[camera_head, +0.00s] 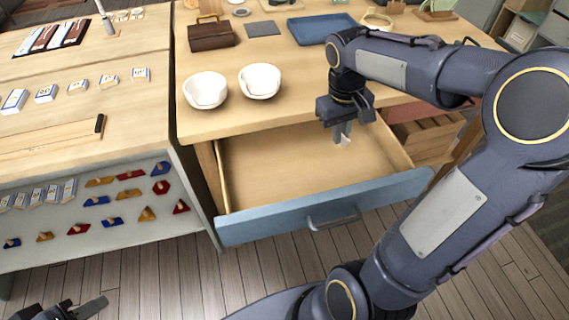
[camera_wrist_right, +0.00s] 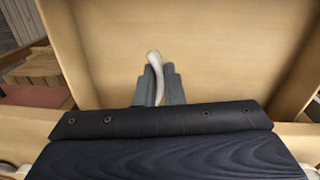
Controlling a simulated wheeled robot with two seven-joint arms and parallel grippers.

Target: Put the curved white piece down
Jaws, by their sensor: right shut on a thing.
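The curved white piece (camera_wrist_right: 155,75) is held between the two fingers of my right gripper (camera_wrist_right: 158,88) in the right wrist view. In the head view a small pale part of the piece (camera_head: 346,140) shows at the fingertips. My right gripper (camera_head: 342,132) is shut on it, over the open drawer (camera_head: 290,165), which looks empty. I cannot tell how far the piece is above the drawer floor. My left gripper (camera_head: 75,309) is partly in view at the bottom left corner, away from the tables; its jaws are cut off by the frame.
Two white bowls with broken-looking rims, the left bowl (camera_head: 205,91) and the right bowl (camera_head: 260,82), stand on the wooden table (camera_head: 225,120) behind the drawer. A brown box (camera_head: 211,35), a grey mat (camera_head: 263,29) and a blue tray (camera_head: 318,28) lie farther back. The blue drawer front (camera_head: 270,224) sticks out.

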